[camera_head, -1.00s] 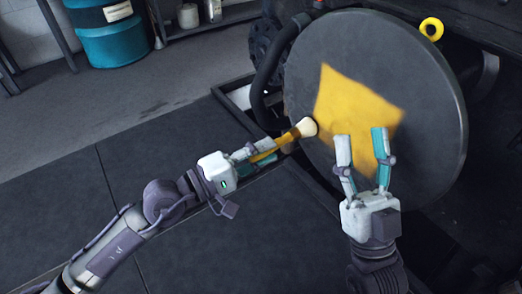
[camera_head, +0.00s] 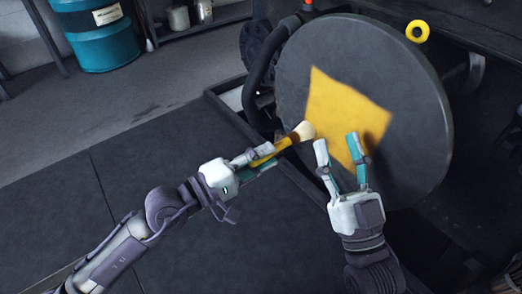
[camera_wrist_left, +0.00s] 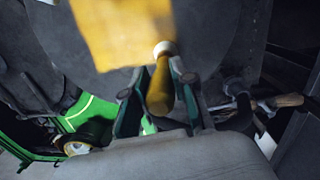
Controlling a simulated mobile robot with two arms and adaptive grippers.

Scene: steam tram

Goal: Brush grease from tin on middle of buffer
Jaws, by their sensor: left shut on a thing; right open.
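The buffer (camera_head: 400,165) is a large round dark grey disc in the head view. A yellow, roughly square patch of grease (camera_head: 340,105) covers its middle. My left gripper (camera_head: 262,157) is shut on the yellow handle of a brush (camera_head: 284,144). The pale bristles point at the buffer, just left of the patch; I cannot tell whether they touch. The brush also shows in the left wrist view (camera_wrist_left: 160,85), its head at the patch's lower edge. My right gripper (camera_head: 337,148) is open and empty before the buffer, hiding part of the patch. I cannot identify the grease tin.
A low shelf (camera_head: 222,16) at the back holds small cans (camera_head: 179,18). A teal drum (camera_head: 105,45) stands at the back left. A yellow ring (camera_head: 417,31) is above the buffer. A dark hose (camera_head: 252,95) curves on its left. The floor at left is clear.

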